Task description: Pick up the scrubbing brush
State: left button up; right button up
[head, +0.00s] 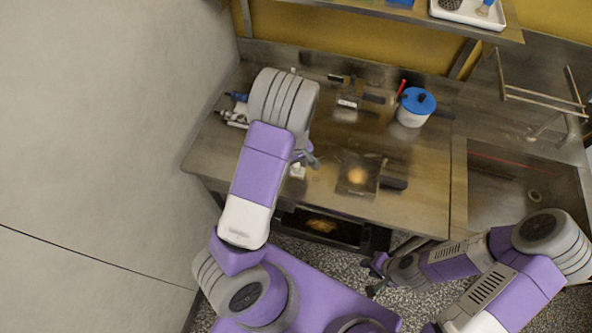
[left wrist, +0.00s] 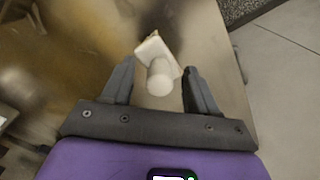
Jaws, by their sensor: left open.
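A small white block with a round pale knob (left wrist: 160,78) lies on the steel worktop in the left wrist view; it appears to be the scrubbing brush. It also shows in the head view (head: 297,171), just below my left gripper (head: 309,157). In the left wrist view my left gripper (left wrist: 159,66) is open. The knob lies between its two fingers in the picture, with a gap on each side. The height between fingers and brush is hard to judge. My right gripper (head: 374,276) hangs low in front of the counter, away from the brush; its jaw opening is unclear.
A dark square pan or mesh (head: 357,175) lies right of the brush. A white tub with a blue lid (head: 416,107) stands further back. A sink (head: 520,190) is at the right. A shelf (head: 440,22) with a white tray (head: 470,13) overhangs the back. A grey wall (head: 95,130) bounds the left.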

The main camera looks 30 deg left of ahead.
pick_arm(q)
jog(key=shift+f, duration=0.1)
grip_shut()
dwell(0.3)
notch_tip(320, 180, up, 10)
jog(key=shift+r+p, duration=0.1)
jog(key=shift+p, duration=0.65)
jog(key=c, duration=0.8)
grip_release()
jog(key=shift+c, duration=1.1)
